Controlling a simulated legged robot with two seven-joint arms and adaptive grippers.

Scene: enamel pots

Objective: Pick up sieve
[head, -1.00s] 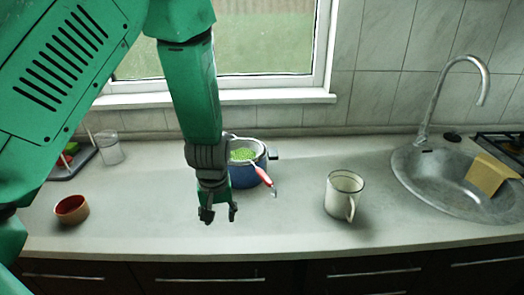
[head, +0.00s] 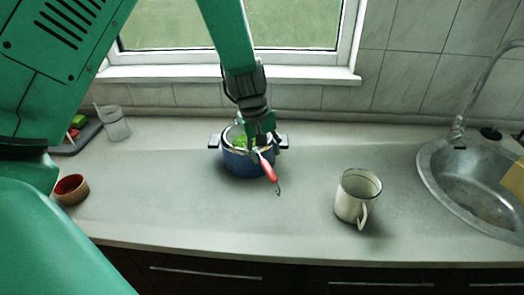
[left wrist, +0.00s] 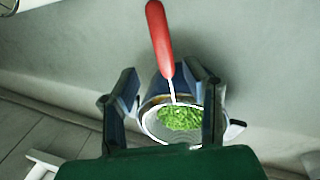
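The sieve (head: 268,171) has a red handle and holds chopped green stuff. It rests in the blue pot (head: 238,164), with its handle sticking out over the rim toward the front right. My left gripper (head: 265,146) is right over the pot, at the base of the handle. In the left wrist view my left gripper (left wrist: 158,76) is open, with a finger on each side of the sieve's handle (left wrist: 159,38) and wire neck. Whether a finger touches the sieve I cannot tell. My right gripper is not in view.
A white enamel mug (head: 356,197) stands to the right of the pot. The sink (head: 450,175) is at the far right. A red-brown bowl (head: 71,189), a clear cup (head: 115,124) and a dark tray (head: 82,138) are at the left. The counter's front middle is clear.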

